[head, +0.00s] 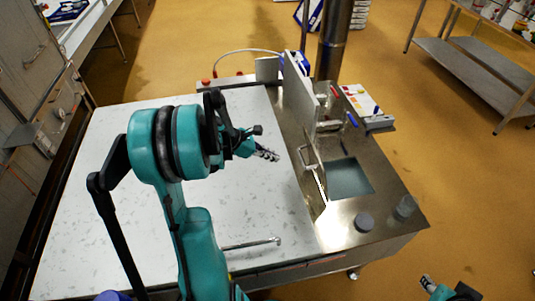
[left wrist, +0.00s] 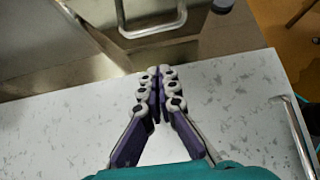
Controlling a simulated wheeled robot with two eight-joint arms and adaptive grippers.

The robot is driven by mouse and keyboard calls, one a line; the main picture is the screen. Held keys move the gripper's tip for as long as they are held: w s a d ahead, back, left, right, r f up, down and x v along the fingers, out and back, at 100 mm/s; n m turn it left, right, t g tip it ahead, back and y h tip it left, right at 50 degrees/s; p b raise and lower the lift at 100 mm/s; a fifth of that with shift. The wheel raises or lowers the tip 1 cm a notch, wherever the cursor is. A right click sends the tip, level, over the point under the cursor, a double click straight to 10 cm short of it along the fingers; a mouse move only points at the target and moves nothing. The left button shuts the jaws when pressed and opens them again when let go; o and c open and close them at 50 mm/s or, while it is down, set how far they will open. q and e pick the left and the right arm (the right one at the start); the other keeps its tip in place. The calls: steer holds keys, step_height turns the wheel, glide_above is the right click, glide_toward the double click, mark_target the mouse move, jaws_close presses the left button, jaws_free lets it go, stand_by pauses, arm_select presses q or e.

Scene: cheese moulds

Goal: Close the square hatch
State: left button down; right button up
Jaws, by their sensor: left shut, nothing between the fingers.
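The square hatch lid (head: 321,187) stands raised, seen nearly edge-on, along the left side of a square opening (head: 350,178) in the steel top. A metal loop handle (head: 309,158) is on its left face. The handle (left wrist: 152,32) also shows at the top of the left wrist view. My left gripper (head: 267,155) is shut and empty over the white speckled surface, left of the handle and apart from it. Its closed fingers (left wrist: 158,75) point toward the handle in the wrist view. My right gripper (head: 428,284) is at the lower right; its finger state is unclear.
A taller upright metal plate (head: 301,103) stands behind the hatch. A metal bar handle (head: 250,244) lies near the front of the white surface (head: 110,220), which is largely clear.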

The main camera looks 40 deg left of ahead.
arm_select(q)
steer(key=w+d+f+b, duration=0.1)
steer(key=w+d+f, duration=0.1)
steer(key=w+d, duration=0.2)
steer(key=shift+w+d+f, duration=0.25)
steer(key=shift+w, duration=0.45)
steer(key=shift+r, duration=0.1)
